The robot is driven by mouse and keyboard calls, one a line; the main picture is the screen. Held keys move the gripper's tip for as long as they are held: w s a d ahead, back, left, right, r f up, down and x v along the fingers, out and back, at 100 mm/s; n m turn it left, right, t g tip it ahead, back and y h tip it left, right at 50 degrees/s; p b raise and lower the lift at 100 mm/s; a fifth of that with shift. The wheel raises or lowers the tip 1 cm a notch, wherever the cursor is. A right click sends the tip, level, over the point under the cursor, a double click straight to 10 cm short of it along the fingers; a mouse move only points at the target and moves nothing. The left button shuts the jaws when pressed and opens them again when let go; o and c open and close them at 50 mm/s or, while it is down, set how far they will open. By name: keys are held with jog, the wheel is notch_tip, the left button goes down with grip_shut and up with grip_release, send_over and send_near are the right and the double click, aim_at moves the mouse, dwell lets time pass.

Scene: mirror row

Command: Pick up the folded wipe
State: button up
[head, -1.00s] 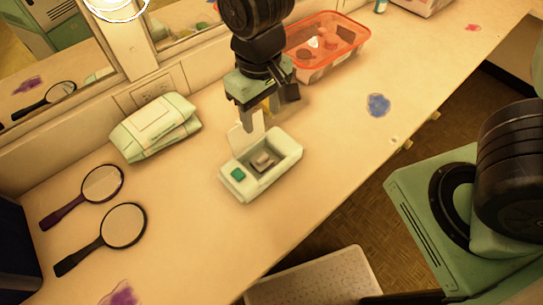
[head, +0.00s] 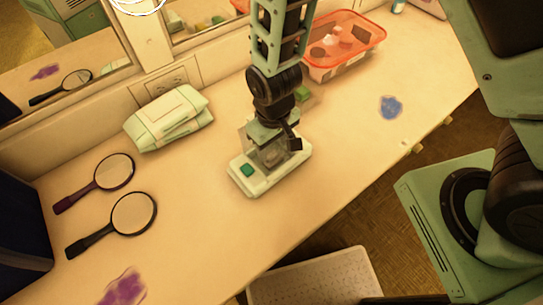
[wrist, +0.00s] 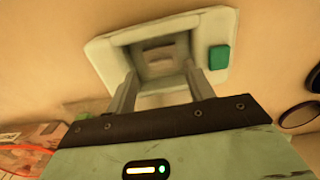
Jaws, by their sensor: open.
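A pale case (head: 240,183) with a green button (head: 246,170) lies open on the counter. It also fills the top of the wrist view (wrist: 103,52). In its recess lies a small greyish folded piece, seemingly the folded wipe (wrist: 158,55); in the head view my gripper hides it. My gripper (head: 268,157) is open and points down over the recess. Its two fingers (wrist: 160,82) reach to the recess, one to each side of the wipe. Whether they touch anything I cannot tell.
A green-white soft packet (head: 168,118) lies by the mirror wall. Two hand mirrors (head: 133,214) lie at left. An orange-rimmed tub (head: 340,50) and a green block (head: 303,95) are behind my gripper. Blue (head: 390,107) and purple smears mark the counter; its front stretch is clear.

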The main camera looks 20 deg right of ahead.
aim_at(272, 155)
jog(key=shift+a+f+p, duration=0.1)
jog(key=shift+f+p, duration=0.35)
jog(key=shift+f, duration=1.8)
jog(key=c, duration=0.6)
jog(key=shift+r, duration=0.1)
notch_tip(272, 155, up, 10)
jog(key=b, duration=0.1)
jog(key=shift+o, duration=0.3)
